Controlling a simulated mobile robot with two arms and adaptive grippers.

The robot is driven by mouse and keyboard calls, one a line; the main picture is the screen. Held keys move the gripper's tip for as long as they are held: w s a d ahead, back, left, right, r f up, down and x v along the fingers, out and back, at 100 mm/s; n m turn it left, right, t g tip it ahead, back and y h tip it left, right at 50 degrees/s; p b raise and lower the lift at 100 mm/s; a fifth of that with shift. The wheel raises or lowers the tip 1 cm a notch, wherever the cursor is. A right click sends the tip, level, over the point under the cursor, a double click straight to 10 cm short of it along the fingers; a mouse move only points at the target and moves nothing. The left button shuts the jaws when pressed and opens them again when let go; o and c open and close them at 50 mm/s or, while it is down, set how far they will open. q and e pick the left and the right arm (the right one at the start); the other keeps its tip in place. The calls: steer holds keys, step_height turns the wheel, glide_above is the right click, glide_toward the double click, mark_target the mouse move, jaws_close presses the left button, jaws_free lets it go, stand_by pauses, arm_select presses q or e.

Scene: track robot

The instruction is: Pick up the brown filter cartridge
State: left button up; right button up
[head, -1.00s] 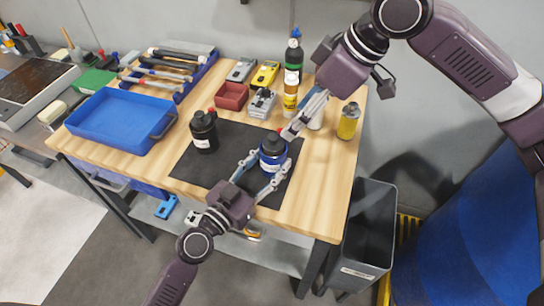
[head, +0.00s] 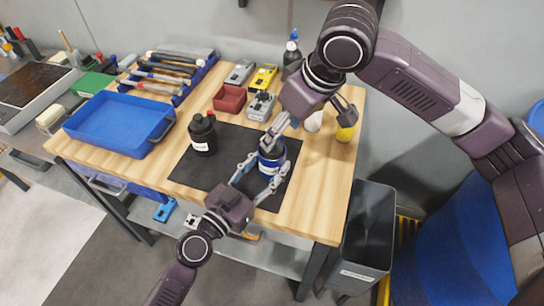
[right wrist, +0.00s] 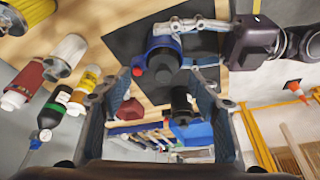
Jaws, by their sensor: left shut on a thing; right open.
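No plainly brown cartridge shows, and my right arm hides part of the table's right back in the head view. My left gripper (head: 263,180) is shut around a blue jar with a black lid (head: 271,162) on the dark mat. The jar also shows in the right wrist view (right wrist: 161,50). My right gripper (head: 274,130) is open above the jar. Its fingers (right wrist: 162,84) frame the black lid; contact cannot be told.
A blue tray (head: 120,122) is at the left. A red bin (head: 229,98) and small devices lie behind. A yellow cylinder (head: 346,133) is at the right. A grey bin (head: 366,240) stands beside the table.

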mark_target(272, 156)
steer(key=x, duration=0.4)
steer(key=shift+a+f, duration=0.25)
steer(key=shift+a, duration=0.15)
jaws_close()
